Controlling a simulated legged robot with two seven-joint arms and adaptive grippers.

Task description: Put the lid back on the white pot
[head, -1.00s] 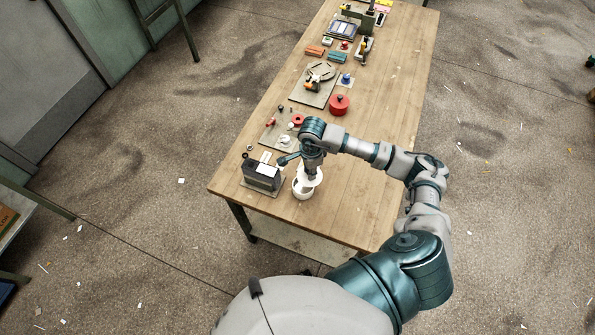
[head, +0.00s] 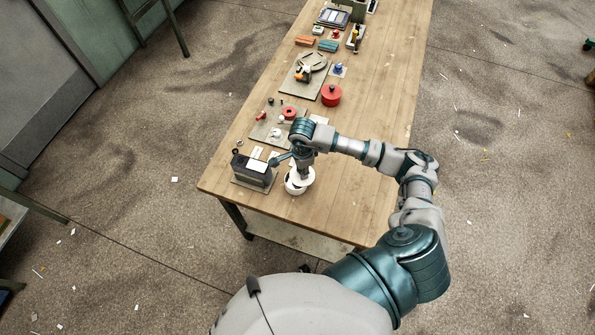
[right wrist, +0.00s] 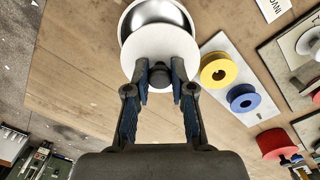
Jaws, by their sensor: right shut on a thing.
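The white pot (head: 294,188) stands near the front left corner of the table. Its shiny metal inside (right wrist: 157,10) shows as a crescent in the right wrist view. The white round lid (right wrist: 160,46) overlaps much of the opening, off-centre toward my gripper. My right gripper (right wrist: 160,76) is shut on the dark knob of the lid. In the head view the right gripper (head: 302,172) is over the pot, with the lid low at its rim; I cannot tell whether they touch. My left gripper is not in view.
A dark box (head: 251,171) with white labels stands just left of the pot. Behind are a board (head: 262,136) with small parts and a red pot (head: 331,95). Yellow (right wrist: 218,70) and blue (right wrist: 243,98) spools show in the wrist view. The table right of the arm is clear.

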